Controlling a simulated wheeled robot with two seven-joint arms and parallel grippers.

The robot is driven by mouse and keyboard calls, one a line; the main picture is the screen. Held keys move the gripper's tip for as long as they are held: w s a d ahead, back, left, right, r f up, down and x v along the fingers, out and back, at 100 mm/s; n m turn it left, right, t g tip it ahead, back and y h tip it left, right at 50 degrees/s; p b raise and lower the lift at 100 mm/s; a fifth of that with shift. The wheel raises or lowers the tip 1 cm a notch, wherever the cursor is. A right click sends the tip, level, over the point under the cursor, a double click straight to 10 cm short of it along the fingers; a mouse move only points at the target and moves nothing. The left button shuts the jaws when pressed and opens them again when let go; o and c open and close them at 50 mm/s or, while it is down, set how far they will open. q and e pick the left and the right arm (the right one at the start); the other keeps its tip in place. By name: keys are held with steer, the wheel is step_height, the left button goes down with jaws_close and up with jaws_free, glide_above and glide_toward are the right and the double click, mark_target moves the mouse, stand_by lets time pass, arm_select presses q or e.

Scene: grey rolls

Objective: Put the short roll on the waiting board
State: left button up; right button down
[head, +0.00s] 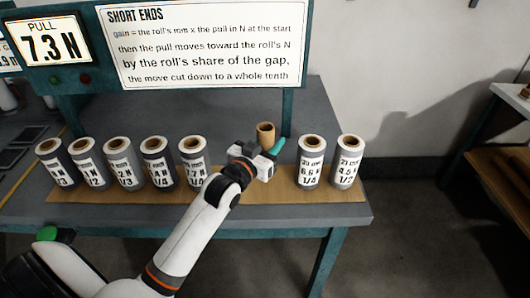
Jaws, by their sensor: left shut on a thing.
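My left gripper (268,157) is shut on a brown tube-like roll (265,131), which stands upright with its open top showing. The gripper hides its lower part, so I cannot tell whether it touches the board. Grey rolls with white labels stand upright on a long brown board (275,196): several to the left of my gripper and two to its right. The two right rolls are marked 6.6 N, 1/4 (311,174) and 4.5 N, 1/2 (347,163). My right gripper is out of view.
A display (49,42) reads PULL 7.3 N. A white SHORT ENDS sign (200,45) about gain and pull hangs behind the rolls. The grey bench (345,211) ends just right of the last roll. Another table with shelf (505,168) stands far right.

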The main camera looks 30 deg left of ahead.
arm_select(q)
steer(key=shift+f, duration=2.1)
steer(key=o, duration=1)
steer(key=shift+f, duration=0.1)
steer(key=s+b, duration=0.1)
steer(key=s, duration=1.1)
steer(key=shift+a, duration=0.2)
